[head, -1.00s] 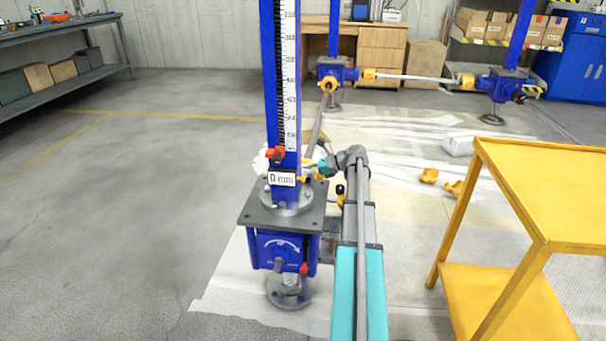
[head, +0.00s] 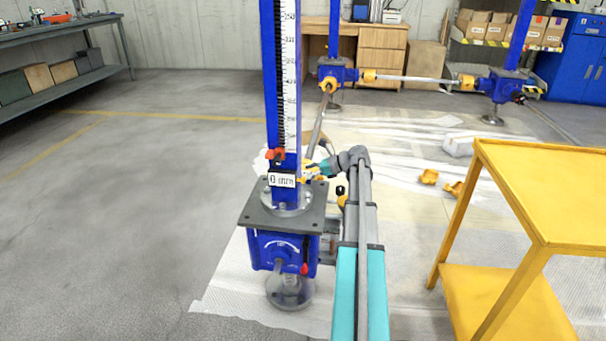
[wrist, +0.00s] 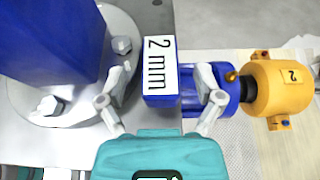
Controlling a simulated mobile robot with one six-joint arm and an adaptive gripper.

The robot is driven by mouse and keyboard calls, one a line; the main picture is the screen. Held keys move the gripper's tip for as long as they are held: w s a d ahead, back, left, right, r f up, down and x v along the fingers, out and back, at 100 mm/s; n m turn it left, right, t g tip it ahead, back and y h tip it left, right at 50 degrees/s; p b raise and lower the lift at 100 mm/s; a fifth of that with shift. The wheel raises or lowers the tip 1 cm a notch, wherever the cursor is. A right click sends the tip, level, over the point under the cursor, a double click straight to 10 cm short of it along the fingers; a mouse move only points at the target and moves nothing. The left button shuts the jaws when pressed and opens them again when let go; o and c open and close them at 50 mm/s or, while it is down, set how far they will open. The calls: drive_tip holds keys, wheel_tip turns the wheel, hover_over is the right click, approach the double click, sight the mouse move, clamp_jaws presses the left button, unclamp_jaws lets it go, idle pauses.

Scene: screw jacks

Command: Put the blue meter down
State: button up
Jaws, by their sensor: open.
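The blue meter (wrist: 160,98) is a small blue block with a white "2 mm" display on top. In the wrist view it is beside the jack's blue column, over the grey base plate (wrist: 82,137). My gripper (wrist: 163,85) is open, with one grey finger on each side of the meter and a visible gap at each. I cannot tell whether its underside rests on the plate. In the head view my gripper (head: 314,171) is close to the right side of the column (head: 270,90), and the meter cannot be made out there.
A "0 mm" readout (head: 282,180) and an orange clip (head: 275,154) are on the column. A yellow coupling (wrist: 276,88) marked 2 is at the right in the wrist view. A yellow cart (head: 555,200) stands at the right. The floor at left is clear.

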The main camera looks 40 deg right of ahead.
drive_tip(key=p+v, duration=0.4)
drive_tip(key=v, duration=0.7)
drive_tip(key=shift+r, duration=0.15)
drive_tip(key=shift+d, duration=0.1)
idle(1.0)
